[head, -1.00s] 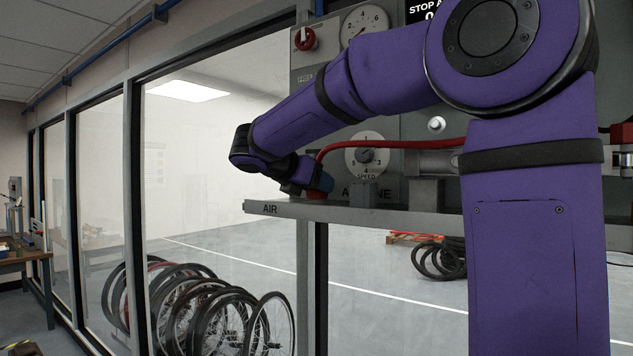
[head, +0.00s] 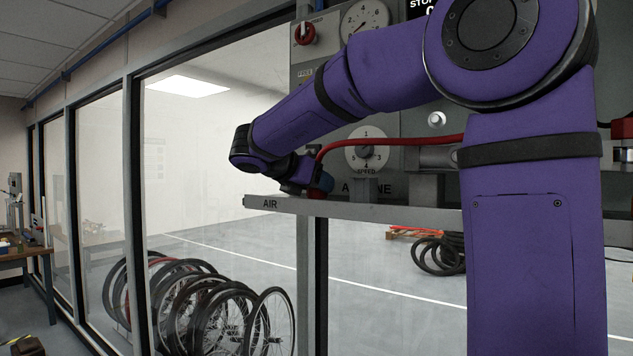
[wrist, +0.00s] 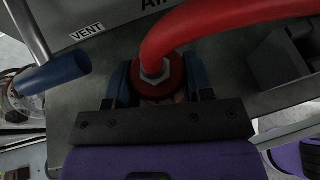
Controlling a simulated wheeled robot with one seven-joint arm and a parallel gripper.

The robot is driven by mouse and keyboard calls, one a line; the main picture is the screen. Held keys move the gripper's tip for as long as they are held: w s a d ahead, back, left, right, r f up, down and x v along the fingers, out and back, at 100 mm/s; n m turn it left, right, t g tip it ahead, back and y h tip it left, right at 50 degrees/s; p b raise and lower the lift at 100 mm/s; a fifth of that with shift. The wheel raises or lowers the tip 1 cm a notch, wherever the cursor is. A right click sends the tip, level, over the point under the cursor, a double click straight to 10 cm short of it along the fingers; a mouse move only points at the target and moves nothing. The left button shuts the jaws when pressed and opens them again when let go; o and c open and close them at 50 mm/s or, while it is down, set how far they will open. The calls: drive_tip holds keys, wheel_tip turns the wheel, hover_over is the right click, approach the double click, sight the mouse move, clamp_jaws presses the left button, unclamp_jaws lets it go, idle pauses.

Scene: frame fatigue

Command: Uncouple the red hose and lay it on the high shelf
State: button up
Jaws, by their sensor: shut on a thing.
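The red hose (head: 400,142) runs from the right of the panel and bends down into a coupling at my gripper (head: 316,184). In the wrist view the hose (wrist: 215,22) ends in a metal hex fitting (wrist: 157,72) above a round red collar (wrist: 170,88). My gripper (wrist: 160,86) is shut on this coupling, one blue finger on each side. The coupling is at the ledge marked AIR (head: 258,203); whether it is still joined underneath is hidden. I cannot make out a high shelf.
A blue-handled lever (wrist: 55,74) lies left of the gripper beside the VENT label (wrist: 87,32). A grey block (wrist: 283,62) stands to the right. The panel carries a speed dial (head: 366,152) and a red knob (head: 304,34). Bicycle wheels (head: 205,305) stand below, beyond the glass.

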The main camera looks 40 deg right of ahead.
drive_tip(key=shift+f, duration=0.15)
drive_tip(key=o, duration=1.1)
drive_tip(key=shift+a, duration=0.1)
drive_tip(key=v, duration=1)
drive_tip(key=shift+a, duration=0.3)
drive_tip(key=shift+r, duration=0.2)
